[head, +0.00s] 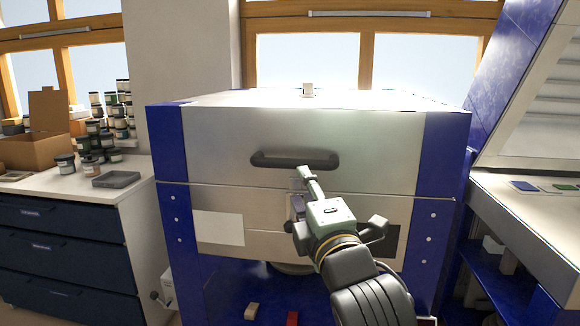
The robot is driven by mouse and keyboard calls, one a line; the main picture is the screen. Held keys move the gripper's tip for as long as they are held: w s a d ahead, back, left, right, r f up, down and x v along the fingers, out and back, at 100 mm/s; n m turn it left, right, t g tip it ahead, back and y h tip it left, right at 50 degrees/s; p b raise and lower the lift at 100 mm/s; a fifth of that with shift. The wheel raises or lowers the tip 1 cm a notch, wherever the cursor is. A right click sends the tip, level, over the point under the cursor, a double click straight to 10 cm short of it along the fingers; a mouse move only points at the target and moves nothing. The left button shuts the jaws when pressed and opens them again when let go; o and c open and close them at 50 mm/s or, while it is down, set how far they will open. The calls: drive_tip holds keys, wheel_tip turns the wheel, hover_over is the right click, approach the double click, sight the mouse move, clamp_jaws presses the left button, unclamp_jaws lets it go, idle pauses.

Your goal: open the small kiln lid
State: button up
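The small kiln (235,225) stands in front of me, with a blue frame and pale metal panels. Its lid (220,140) is down; a thin seam runs between it and the lower body. A dark bar handle (270,160) is fixed across the middle of the lid's front. My gripper (305,178) is just below the handle, right of its middle, pointing towards the lid front. I cannot tell whether it touches the handle. The fingers overlap in this view, so their opening is unclear. No object shows between them.
At left, a drawer cabinet (60,245) carries a cardboard box (35,150), a grey tray (116,179) and stacked jars (92,128). At right, a larger blue unit with a raised lid (540,95) stands close to the kiln.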

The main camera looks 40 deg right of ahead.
sight(292, 167)
drive_tip(key=p+x, duration=0.2)
drive_tip(key=x, duration=0.8)
drive_tip(key=shift+w+a, duration=0.1)
drive_tip(key=shift+c, duration=0.4)
clamp_jaws()
